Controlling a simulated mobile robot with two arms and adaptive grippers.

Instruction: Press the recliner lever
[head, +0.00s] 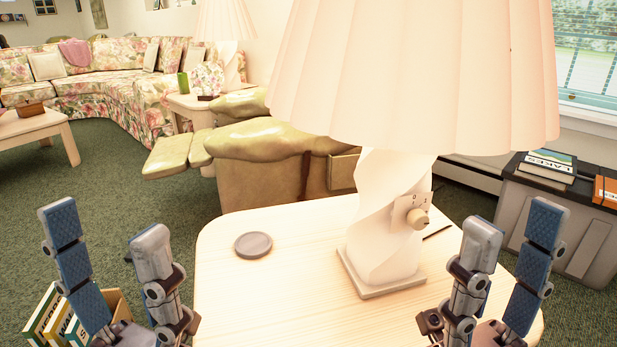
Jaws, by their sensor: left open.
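The olive-green recliner (255,180) stands behind the side table, with its footrest (180,153) out toward the left. A dark brown upright piece (306,175) shows on its near side; I cannot tell for sure whether it is the lever. The lamp shade hides part of the recliner's right end. My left gripper (104,222) is open and empty at the lower left, left of the table and apart from the recliner. My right gripper (515,222) is open and empty at the lower right, beside the table's right edge.
A pale wooden side table (222,290) fills the front middle, bearing a large lamp (385,215) and a grey round coaster (253,245). A box of books (70,315) is at the lower left. A grey chest (560,215) stands right. Green carpet is clear left of the recliner.

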